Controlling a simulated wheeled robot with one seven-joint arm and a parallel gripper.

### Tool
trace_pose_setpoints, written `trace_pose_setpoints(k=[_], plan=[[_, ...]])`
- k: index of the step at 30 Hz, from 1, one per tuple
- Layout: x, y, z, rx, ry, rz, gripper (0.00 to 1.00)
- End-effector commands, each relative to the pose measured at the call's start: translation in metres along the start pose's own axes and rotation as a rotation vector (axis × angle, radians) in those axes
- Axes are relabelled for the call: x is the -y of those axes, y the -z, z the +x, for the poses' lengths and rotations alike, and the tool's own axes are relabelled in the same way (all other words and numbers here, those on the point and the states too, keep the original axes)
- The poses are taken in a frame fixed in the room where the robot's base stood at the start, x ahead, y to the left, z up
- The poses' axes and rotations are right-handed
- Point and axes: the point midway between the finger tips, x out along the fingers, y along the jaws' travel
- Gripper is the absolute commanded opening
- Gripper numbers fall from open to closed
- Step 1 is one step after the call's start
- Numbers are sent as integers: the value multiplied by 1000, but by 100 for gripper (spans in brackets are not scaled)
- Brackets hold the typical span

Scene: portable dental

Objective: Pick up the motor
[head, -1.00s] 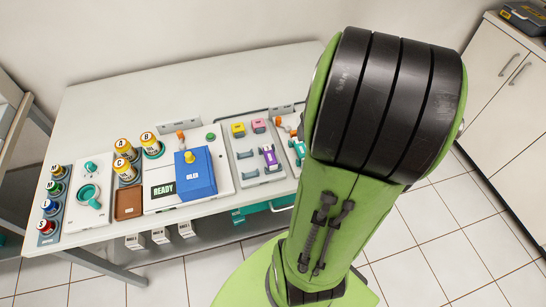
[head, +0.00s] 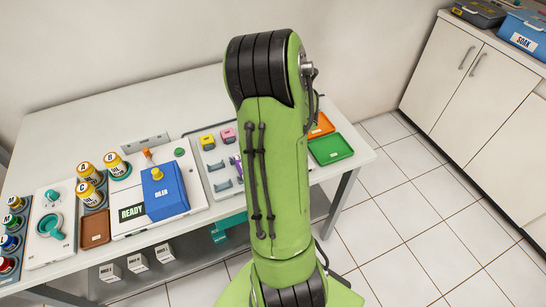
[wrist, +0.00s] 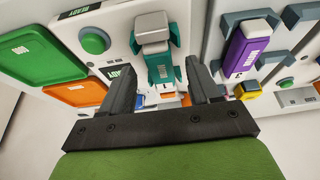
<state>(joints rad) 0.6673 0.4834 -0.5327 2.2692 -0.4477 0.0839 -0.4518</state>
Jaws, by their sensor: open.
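No label reading motor is legible, so I cannot tell for sure which device it is. In the wrist view, a teal device with a grey top (wrist: 165,68) sits upright in the picture on a white unit, framed between my fingers. A purple device (wrist: 238,55) lies in grey cradles to its right; part of it shows in the head view (head: 238,166) beside my arm. My gripper (wrist: 161,76) is open, with one finger on each side of the teal device's lower end; contact is not clear. In the head view my arm hides the gripper and the teal device.
A green tray (head: 331,150) and an orange tray (head: 321,126) lie at the table's right end. A green button (wrist: 94,41) is left of the teal device. A blue oiler box (head: 165,188) and several labelled jars (head: 88,172) stand left. The table's back strip is clear.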

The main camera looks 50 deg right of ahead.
Motion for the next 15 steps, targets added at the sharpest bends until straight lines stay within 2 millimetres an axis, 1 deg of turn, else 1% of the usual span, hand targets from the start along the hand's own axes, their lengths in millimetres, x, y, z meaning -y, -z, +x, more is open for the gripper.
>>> trace_pose_setpoints(k=[1,3,9,14,15], plan=[[0,-1,9,3,0,0,62],[0,-1,14,0,-1,0,62],[0,0,13,-1,0,0,62],[0,0,13,-1,0,0,37],[0,0,13,-1,0,0,31]])
